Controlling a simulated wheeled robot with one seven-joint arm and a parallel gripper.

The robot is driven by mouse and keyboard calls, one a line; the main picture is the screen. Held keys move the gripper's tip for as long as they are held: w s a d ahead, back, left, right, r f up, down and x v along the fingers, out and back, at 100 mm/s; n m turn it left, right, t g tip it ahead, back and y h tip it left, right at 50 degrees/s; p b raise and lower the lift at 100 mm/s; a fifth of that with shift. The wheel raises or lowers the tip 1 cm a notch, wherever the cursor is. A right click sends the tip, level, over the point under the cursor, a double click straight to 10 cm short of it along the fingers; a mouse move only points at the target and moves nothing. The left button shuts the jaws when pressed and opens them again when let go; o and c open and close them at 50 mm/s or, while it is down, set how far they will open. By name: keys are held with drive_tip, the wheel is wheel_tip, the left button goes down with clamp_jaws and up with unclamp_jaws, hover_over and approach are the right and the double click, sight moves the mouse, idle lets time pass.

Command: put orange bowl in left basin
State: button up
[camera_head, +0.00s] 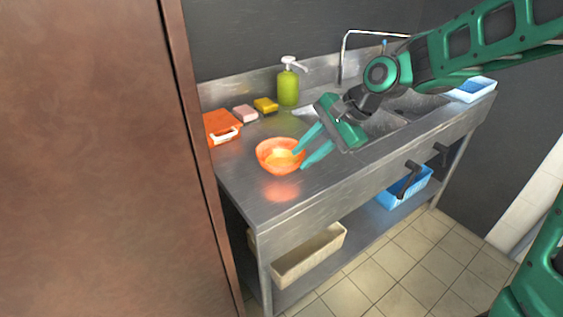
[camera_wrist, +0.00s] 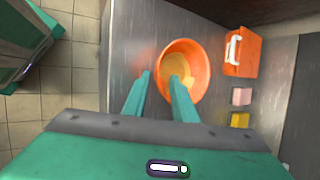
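The orange bowl (camera_head: 268,158) stands upright on the steel counter, left of the sink; it also shows in the wrist view (camera_wrist: 197,50). My gripper (camera_head: 299,160) is at the bowl's right side with its two teal fingers apart. In the wrist view one finger (camera_wrist: 140,90) is outside the bowl and the other (camera_wrist: 181,98) reaches over its inside, so the near rim lies between them. I cannot tell whether either finger touches the bowl. The left basin (camera_head: 378,124) is partly hidden behind my gripper and arm.
A green soap bottle (camera_head: 288,87), a yellow sponge (camera_head: 265,105), a pink block (camera_head: 245,113) and an orange box (camera_head: 221,127) with a white handle stand along the back left. A faucet (camera_head: 342,62) rises behind the sink. A blue tray (camera_head: 474,90) is at the far right.

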sight(285, 173)
drive_tip(key=shift+x, duration=2.7)
clamp_jaws()
